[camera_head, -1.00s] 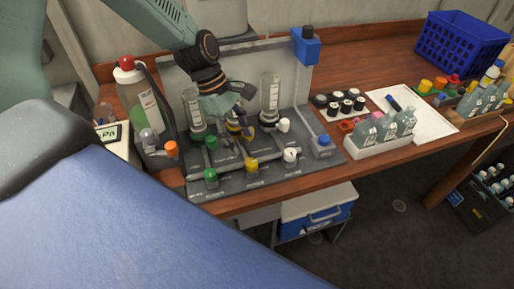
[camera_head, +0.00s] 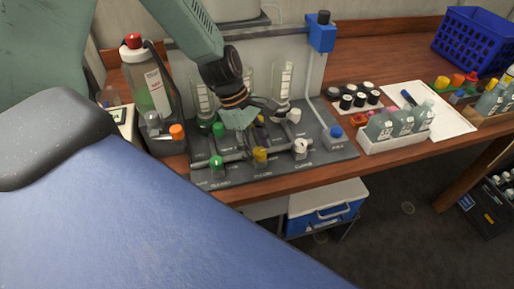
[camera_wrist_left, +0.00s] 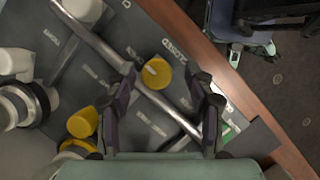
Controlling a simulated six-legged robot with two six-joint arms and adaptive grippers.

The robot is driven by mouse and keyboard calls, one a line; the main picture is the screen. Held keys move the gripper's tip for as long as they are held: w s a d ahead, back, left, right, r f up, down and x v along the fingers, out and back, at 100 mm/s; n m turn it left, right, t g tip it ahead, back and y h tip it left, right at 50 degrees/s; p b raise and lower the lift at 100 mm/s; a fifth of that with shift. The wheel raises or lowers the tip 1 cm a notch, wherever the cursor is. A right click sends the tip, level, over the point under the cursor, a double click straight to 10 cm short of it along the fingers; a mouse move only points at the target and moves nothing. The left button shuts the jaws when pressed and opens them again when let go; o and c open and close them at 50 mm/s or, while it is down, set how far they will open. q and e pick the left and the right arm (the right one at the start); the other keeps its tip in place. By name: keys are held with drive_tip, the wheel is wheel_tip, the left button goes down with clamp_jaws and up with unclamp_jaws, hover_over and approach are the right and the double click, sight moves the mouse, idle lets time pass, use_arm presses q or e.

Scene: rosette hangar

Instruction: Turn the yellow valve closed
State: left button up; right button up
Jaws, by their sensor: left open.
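The front yellow valve (camera_head: 260,155) stands on the dark valve panel (camera_head: 335,154), between a green valve and a white valve. In the left wrist view its round yellow knob (camera_wrist_left: 157,72) lies between my open fingers, with a pale mark on top and the word CLOSED beside it. My left gripper (camera_head: 262,118) is open above the panel, behind the front yellow valve in the head view. I see no finger touching the knob; the height gap is hard to judge. More yellow parts (camera_wrist_left: 82,122) show left of the fingers. My right gripper is not in view.
Green valves (camera_head: 216,165) stand left and white valves (camera_head: 300,148) right, joined by metal pipes. Glass cylinders (camera_head: 283,82) rise behind. A bottle with a red cap (camera_head: 148,85) stands left; a white rack of bottles (camera_head: 398,138) stands right. The wooden bench edge runs in front.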

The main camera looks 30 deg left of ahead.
use_arm(q)
drive_tip(key=shift+w+d, duration=0.1)
drive_tip(key=shift+c, duration=0.3)
drive_tip(key=shift+w+f, duration=0.1)
drive_tip(key=shift+w, duration=0.05)
drive_tip(key=c, duration=0.8)
clamp_jaws()
